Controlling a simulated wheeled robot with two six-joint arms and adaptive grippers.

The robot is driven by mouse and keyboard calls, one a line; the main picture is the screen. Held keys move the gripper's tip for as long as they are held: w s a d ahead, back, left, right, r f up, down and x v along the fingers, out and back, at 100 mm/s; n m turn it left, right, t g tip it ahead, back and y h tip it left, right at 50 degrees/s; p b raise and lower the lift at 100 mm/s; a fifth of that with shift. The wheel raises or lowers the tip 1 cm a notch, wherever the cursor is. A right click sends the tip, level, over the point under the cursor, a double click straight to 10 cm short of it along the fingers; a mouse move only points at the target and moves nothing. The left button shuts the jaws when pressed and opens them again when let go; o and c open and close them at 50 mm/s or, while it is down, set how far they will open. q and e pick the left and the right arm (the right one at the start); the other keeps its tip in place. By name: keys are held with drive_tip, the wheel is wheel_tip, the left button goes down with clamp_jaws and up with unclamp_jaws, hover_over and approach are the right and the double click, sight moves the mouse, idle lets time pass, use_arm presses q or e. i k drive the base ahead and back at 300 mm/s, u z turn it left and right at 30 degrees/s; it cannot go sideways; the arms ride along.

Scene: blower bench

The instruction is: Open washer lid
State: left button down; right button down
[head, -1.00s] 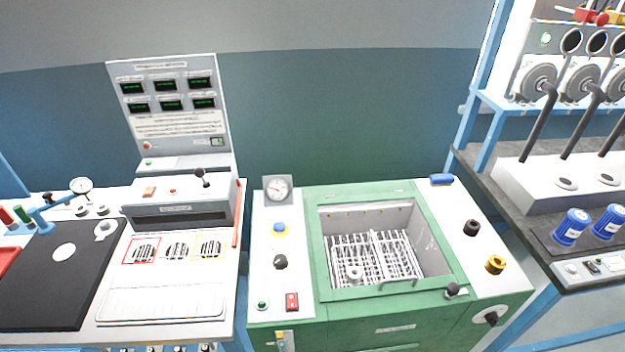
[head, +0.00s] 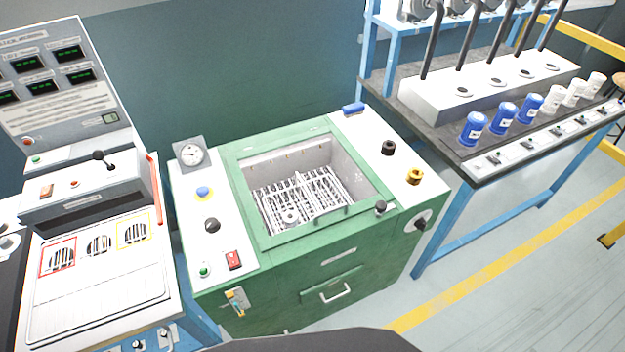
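The green washer (head: 330,268) stands in the middle of the head view. Its top has a green frame (head: 318,226) around a rectangular basin. A white wire rack (head: 303,200) shows inside the basin, with a small round part near its front left. A dark knob (head: 381,207) sits at the frame's front right corner. I cannot tell whether a clear lid pane covers the basin. Neither of my grippers is in view.
A grey control console (head: 80,195) stands left. Open floor (head: 500,270) lies at front right.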

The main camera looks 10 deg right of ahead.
sight(327, 217)
drive_tip(key=u, duration=0.05)
drive_tip(key=k, duration=1.1)
drive_tip(key=z, duration=0.75)
drive_tip(key=i, duration=1.55)
drive_tip(key=u, duration=0.7)
